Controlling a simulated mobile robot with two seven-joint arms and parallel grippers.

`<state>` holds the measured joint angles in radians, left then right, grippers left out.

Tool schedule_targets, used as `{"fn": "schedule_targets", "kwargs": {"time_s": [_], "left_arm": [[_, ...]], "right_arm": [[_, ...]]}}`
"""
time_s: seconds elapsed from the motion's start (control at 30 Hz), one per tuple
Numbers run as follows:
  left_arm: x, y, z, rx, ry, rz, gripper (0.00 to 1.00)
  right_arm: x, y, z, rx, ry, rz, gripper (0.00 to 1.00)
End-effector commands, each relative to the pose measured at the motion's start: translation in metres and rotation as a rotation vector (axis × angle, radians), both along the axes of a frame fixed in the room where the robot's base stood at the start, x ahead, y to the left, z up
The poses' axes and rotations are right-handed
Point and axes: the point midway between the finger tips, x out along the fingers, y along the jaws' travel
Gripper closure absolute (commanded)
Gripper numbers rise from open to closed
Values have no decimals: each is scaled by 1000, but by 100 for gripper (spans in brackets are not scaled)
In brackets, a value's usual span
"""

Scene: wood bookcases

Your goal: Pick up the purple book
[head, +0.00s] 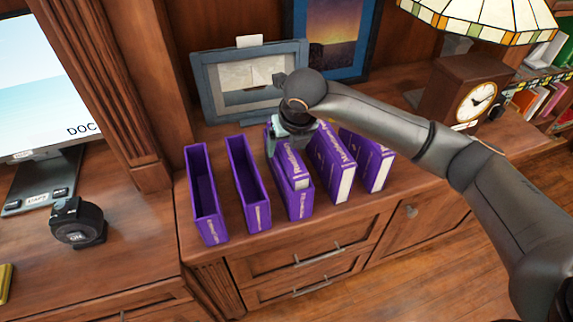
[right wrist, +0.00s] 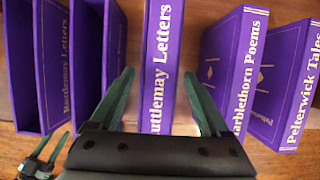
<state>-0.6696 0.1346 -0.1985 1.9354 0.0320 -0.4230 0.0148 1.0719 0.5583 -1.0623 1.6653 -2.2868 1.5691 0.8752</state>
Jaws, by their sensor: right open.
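A purple book titled Ruttlemay Letters (right wrist: 158,60) stands upright in the middle of a row; in the head view it (head: 284,160) sits in a purple slipcase (head: 299,206). My right gripper (head: 286,138) is at its upper end. In the right wrist view the green fingers of this gripper (right wrist: 158,82) are open, one on each side of the spine, with gaps showing. To the right stand two more purple books, Marblethorn Poems (head: 331,165) and Pelterwick Tales (head: 367,160). A dark part with greenish prongs at the lower left of the wrist view may be my left gripper (right wrist: 45,152).
Two empty purple slipcases (head: 205,205) (head: 248,190) stand left of the book. A grey picture frame (head: 212,98) is behind the row. A wooden clock (head: 450,88) and lamp (head: 480,20) are at the right. A tape measure (head: 78,222) lies at the left.

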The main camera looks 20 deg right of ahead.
Motion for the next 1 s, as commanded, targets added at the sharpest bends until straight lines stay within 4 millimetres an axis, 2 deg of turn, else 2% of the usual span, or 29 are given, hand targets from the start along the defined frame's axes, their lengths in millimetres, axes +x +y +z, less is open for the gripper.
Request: {"fn": "schedule_targets", "kwargs": {"time_s": [0.2,0.9,1.0], "left_arm": [[-1,1,-2,2,4,0,50],[1,-2,1,-3,-1,-3,50],[1,-2,2,-2,-2,-3,50]], "right_arm": [[0,0,-1,1,0,1,22],[0,0,0,1,0,0,100],[0,0,0,1,0,0,100]]}}
